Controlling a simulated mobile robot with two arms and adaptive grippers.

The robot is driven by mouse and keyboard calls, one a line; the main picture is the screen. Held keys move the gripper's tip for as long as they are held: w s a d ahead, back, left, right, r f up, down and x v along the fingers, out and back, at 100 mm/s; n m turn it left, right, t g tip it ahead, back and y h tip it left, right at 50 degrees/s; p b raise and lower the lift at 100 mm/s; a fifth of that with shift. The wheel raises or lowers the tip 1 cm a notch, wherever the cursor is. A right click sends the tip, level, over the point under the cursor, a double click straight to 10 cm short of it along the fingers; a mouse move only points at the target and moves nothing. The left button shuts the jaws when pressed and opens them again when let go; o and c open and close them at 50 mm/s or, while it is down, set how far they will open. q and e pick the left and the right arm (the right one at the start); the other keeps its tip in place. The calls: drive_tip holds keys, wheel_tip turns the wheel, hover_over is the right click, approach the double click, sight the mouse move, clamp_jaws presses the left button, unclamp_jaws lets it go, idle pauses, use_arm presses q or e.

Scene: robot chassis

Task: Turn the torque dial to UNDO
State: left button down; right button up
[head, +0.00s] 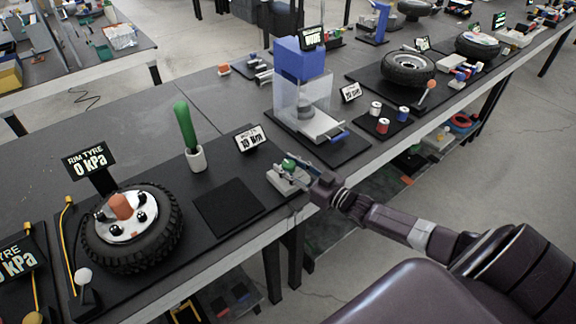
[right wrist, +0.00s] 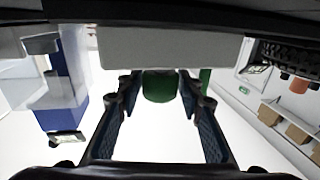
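The torque dial is a green knob (head: 288,163) on a small pale block (head: 284,182) at the right end of a black mat. A sign (head: 250,139) behind it seems to read 10 Nm; the dial's own markings are too small to read. My right gripper (head: 298,169) reaches in from the right at the knob. In the right wrist view the green knob (right wrist: 160,87) sits between my two fingers (right wrist: 160,100), which stand apart with a narrow gap on each side. My left gripper is not in view.
A green-handled tool (head: 187,125) stands in a white cup. A tyre (head: 132,228) with an orange piece lies at the left. A blue-topped press (head: 300,90) stands behind to the right, with small spools (head: 382,125) beyond. A dark square pad (head: 228,206) is bare.

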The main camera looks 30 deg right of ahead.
drive_tip(key=c, duration=0.7)
drive_tip(key=shift+a+r+m+h+p, duration=0.15)
drive_tip(key=shift+m+h+p, duration=0.45)
drive_tip(key=shift+h+p, duration=0.3)
drive_tip(key=m+h+p, duration=0.1)
drive_tip(key=h+p, duration=0.1)
drive_tip(key=shift+m+t+h+p, duration=0.3)
drive_tip(key=shift+m+p, duration=0.05)
drive_tip(key=shift+m, duration=0.05)
drive_tip(key=m+h+p, duration=0.1)
drive_tip(key=h, duration=0.1)
drive_tip(key=shift+m+h+p, duration=0.3)
drive_tip(key=shift+m+h, duration=0.1)
drive_tip(key=shift+m+h+p, duration=0.4)
drive_tip(key=shift+m+h, duration=0.5)
drive_tip(key=shift+h, duration=0.5)
drive_tip(key=shift+d+g+h, duration=0.2)
drive_tip(key=shift+g+h, duration=0.2)
drive_tip(key=shift+g, duration=0.1)
drive_tip(key=o, duration=1.2)
drive_tip(key=v, duration=1.2)
